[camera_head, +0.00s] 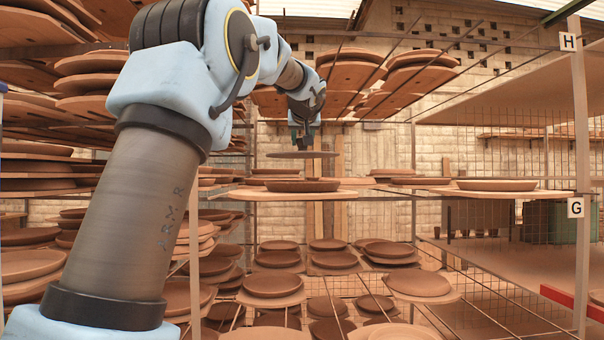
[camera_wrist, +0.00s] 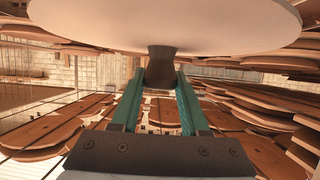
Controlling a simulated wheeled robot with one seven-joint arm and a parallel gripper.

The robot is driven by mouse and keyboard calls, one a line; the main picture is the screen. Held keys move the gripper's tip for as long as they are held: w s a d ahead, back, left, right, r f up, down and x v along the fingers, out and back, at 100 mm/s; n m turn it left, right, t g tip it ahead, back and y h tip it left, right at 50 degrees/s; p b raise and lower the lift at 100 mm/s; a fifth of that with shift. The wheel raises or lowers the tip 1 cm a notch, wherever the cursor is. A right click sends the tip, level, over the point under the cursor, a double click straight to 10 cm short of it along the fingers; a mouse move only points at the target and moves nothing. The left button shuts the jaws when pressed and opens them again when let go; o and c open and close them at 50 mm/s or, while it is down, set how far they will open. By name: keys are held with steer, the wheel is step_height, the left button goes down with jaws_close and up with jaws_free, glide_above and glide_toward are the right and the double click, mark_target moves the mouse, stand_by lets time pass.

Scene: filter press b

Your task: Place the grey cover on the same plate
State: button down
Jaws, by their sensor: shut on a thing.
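My gripper (camera_head: 304,141) points down and is shut on the knob of the grey cover (camera_head: 302,154), a thin flat disc held level in the air. The wrist view shows the pale disc (camera_wrist: 165,25) and its dark knob (camera_wrist: 161,68) between the green fingers of my gripper (camera_wrist: 160,85). Below the cover, with a gap between, a shallow brown plate (camera_head: 302,186) lies on a light board (camera_head: 250,195) on the middle shelf. The cover looks roughly above this plate; its exact alignment in depth cannot be told.
Another plate (camera_head: 497,185) lies on a board at the right, near label G (camera_head: 576,208). Stacked boards and plates (camera_head: 415,75) hang above on the upper shelf. A shelf post (camera_head: 580,130) stands at right. More plates (camera_head: 272,284) fill the lower shelf.

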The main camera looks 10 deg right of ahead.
mark_target(302, 152)
steer(key=shift+f, duration=3.6)
steer(key=shift+c, duration=2)
jaws_free()
steer(key=shift+s, duration=0.1)
steer(key=b+v, duration=0.4)
steer(key=v, duration=0.7)
steer(key=shift+s+r+b, duration=0.15)
steer(key=shift+s+b, duration=0.15)
steer(key=shift+s, duration=0.05)
